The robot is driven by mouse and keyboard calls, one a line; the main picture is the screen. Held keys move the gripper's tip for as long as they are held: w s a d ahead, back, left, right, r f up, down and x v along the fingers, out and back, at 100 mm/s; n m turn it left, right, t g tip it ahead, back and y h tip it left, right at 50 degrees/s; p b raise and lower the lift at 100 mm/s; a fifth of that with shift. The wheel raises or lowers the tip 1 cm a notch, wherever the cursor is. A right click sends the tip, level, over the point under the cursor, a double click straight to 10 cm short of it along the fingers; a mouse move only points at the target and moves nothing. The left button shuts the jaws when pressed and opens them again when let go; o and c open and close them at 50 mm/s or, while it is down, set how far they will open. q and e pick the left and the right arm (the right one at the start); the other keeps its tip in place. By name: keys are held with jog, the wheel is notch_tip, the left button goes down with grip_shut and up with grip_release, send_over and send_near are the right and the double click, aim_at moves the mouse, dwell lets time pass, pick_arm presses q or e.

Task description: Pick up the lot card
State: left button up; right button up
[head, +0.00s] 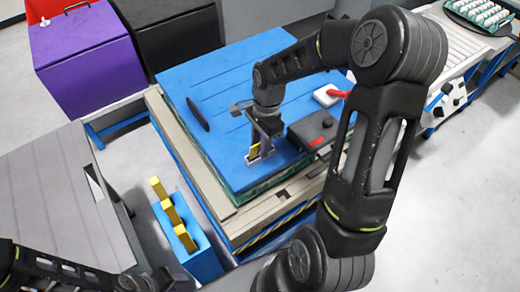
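My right arm reaches in from the right over the blue top of a stack. My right gripper (259,156) points down at this surface. My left arm lies along the bottom left. Its end (143,284) is dark and cut by the lower edge, so its fingers cannot be made out.
The blue top (225,85) carries a black pen-like bar (198,114), a dark box (312,128) with a red mark, and a white block (327,95) with a red part. A blue holder (200,262) with yellow pieces stands left. A purple bin (85,60) stands behind.

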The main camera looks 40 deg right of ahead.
dwell(0.4)
grip_shut()
dwell(0.4)
